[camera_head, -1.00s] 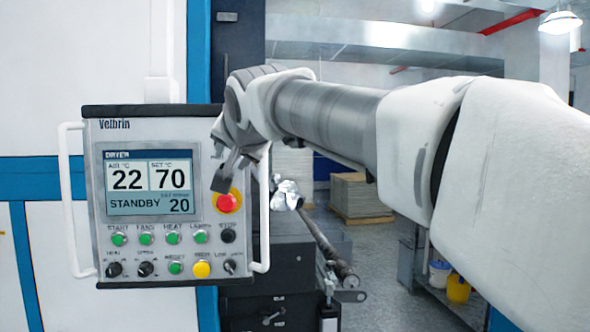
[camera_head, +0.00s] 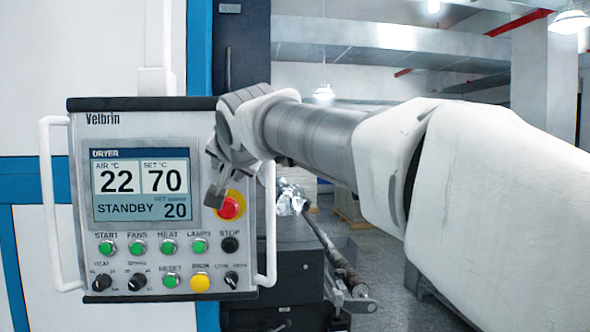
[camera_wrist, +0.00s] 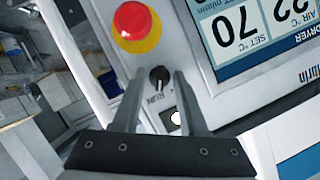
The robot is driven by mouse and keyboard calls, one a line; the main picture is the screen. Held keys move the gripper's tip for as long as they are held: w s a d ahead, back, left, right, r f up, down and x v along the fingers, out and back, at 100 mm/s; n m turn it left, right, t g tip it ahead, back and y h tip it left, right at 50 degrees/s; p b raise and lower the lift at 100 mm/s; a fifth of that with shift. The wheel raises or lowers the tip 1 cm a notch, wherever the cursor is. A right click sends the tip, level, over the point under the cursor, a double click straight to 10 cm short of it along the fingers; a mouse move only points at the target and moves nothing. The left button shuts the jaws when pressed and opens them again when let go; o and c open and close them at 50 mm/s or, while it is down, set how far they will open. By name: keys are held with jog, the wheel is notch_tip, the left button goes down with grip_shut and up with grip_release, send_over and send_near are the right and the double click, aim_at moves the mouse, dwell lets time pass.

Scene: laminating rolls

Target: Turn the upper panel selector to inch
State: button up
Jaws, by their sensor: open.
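The upper panel selector (camera_wrist: 159,76) is a small dark knob with a light pointer line, seen in the wrist view beside the red stop button. The word RUN is printed beside it; I cannot read an inch mark. In the head view my gripper and wrist hide it. My gripper (camera_head: 214,193) is in front of the panel (camera_head: 78,215), right of the screen and just above the red button. In the wrist view its two fingers are apart and empty, with the selector between their tips in the picture; I cannot tell whether they touch it.
The red stop button (camera_head: 230,207) on its yellow ring is close to my fingers. The screen (camera_head: 142,185) reads STANDBY. Green buttons and lower knobs (camera_head: 137,280) line the panel bottom. A handle (camera_head: 268,225) runs along the panel's right side, another (camera_head: 52,200) on the left.

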dwell(0.3)
grip_shut()
jog(key=shift+n, duration=0.3)
jog(key=n+h, duration=0.3)
jog(key=shift+a+n, duration=0.25)
jog(key=shift+n, duration=0.15)
jog(key=n+t+h, duration=0.1)
jog(key=n+h, duration=0.1)
jog(key=n, duration=0.1)
jog(key=shift+n+h, duration=0.3)
dwell(0.4)
